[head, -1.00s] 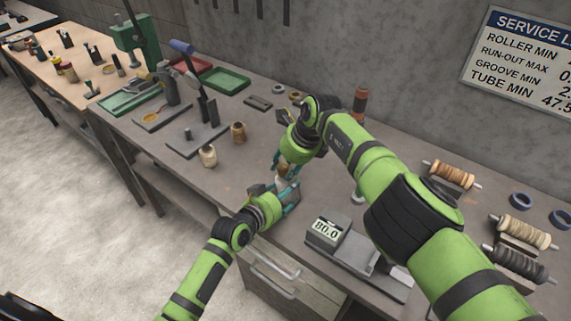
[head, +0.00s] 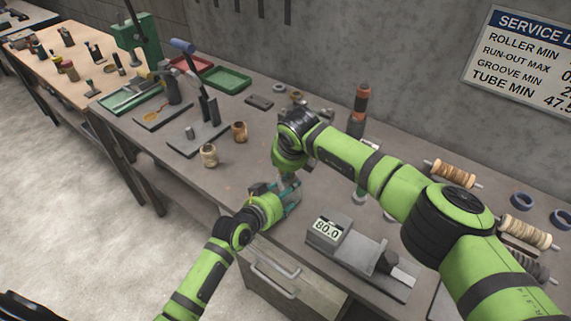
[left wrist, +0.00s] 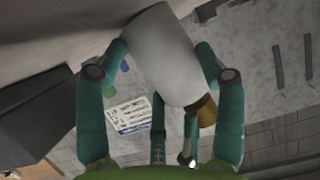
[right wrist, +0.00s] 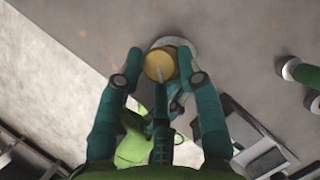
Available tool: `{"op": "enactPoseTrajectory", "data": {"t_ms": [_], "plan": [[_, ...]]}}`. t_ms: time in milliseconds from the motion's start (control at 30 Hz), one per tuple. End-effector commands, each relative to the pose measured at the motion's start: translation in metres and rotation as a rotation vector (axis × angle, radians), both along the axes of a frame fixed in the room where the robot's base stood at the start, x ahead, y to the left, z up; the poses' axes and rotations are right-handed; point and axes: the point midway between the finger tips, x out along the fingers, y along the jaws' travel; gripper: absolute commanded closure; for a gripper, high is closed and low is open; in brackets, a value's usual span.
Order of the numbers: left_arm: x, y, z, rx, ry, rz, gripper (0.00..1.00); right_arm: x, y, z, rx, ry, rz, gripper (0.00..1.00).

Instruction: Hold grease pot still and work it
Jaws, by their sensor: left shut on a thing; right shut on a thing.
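The grease pot is a pale cylinder (left wrist: 170,55) with a gold cap (left wrist: 207,112) in the left wrist view. My left gripper (left wrist: 165,65) is shut around its pale body. In the right wrist view the round gold cap (right wrist: 160,65) sits between my right gripper's fingertips (right wrist: 160,70), with a pale rim (right wrist: 177,45) just beyond it. My right gripper is shut on this cap. In the head view the left (head: 288,202) and right (head: 287,180) grippers meet above the bench's front edge, and they largely hide the pot.
A grey gauge block reading 80.0 (head: 327,229) stands right of the grippers. Two small spools (head: 209,155) (head: 239,131) and a lever press (head: 205,125) are to the left. Thread spools (head: 452,174) lie at the right. The bench (head: 235,180) is clear just left of the grippers.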

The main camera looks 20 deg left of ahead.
Motion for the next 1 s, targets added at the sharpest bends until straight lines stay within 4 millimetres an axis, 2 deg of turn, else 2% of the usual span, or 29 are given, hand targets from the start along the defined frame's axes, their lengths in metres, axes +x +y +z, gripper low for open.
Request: {"op": "enactPoseTrajectory", "data": {"t_ms": [200, 500, 1000], "plan": [[-0.0032, -0.0041, -0.0042, -0.008, 0.012, -0.006, 0.76, 0.0024, 0.0005, 0.0011, 0.000, -0.042, -0.187, 0.96], [-0.0032, -0.0038, -0.0045, -0.008, 0.013, -0.005, 0.76, 0.0026, 0.0007, 0.0007, 0.000, -0.072, -0.368, 0.96], [-0.0031, -0.0024, -0.0048, -0.008, 0.014, -0.003, 0.76, 0.0033, -0.0005, 0.0011, -0.002, -0.088, -0.453, 0.96]]}}
